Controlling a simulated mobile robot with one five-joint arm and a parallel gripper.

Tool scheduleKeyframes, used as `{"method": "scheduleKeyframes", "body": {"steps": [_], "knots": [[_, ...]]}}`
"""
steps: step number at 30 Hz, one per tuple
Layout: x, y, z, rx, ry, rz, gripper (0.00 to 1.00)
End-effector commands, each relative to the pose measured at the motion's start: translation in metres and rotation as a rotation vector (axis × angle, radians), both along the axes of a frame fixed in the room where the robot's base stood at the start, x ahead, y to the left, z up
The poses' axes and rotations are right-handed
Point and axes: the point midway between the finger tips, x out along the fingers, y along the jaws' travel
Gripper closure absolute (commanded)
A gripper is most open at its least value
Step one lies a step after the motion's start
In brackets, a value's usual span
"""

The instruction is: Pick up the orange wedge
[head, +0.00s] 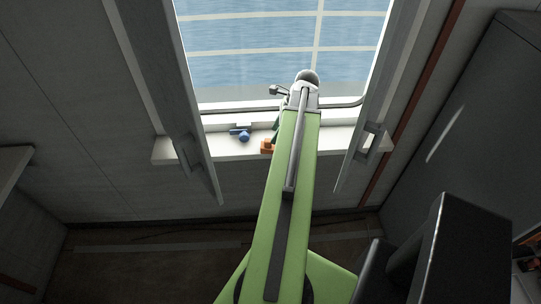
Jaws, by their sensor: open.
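The orange wedge (267,146) lies on the pale window sill (222,150) in the head view. It is small, and my green arm stands close to its right side in the picture and may cover part of it. My arm reaches up the middle of the picture to a pale joint in front of the window. My gripper cannot be made out; the end of my arm is hidden behind the upper link, so its distance from the wedge does not show.
A blue object (240,134) lies on the sill left of the wedge. Two open window panels, left (165,80) and right (374,100), flank the sill and narrow the room there. A dark grey cabinet (470,110) stands at the right. Some floor shows at lower left.

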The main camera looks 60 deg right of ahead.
Motion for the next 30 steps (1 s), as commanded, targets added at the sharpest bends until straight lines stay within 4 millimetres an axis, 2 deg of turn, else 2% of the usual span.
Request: {"method": "scheduleKeyframes", "body": {"steps": [1,5,8,16,23,25,30], "knots": [[0.002,0.001,-0.009,0.0,0.0,0.001,0.47],[0.003,0.001,-0.006,0.0,0.0,0.0,0.47],[0.005,0.001,-0.014,0.0,0.0,0.001,0.47],[0.02,0.006,-0.056,0.0,0.0,0.002,0.47],[0.022,0.007,-0.053,0.0,0.0,0.001,0.47],[0.022,0.007,-0.053,0.0,0.0,0.001,0.53],[0.022,0.007,-0.053,0.0,0.0,0.002,0.75]]}}
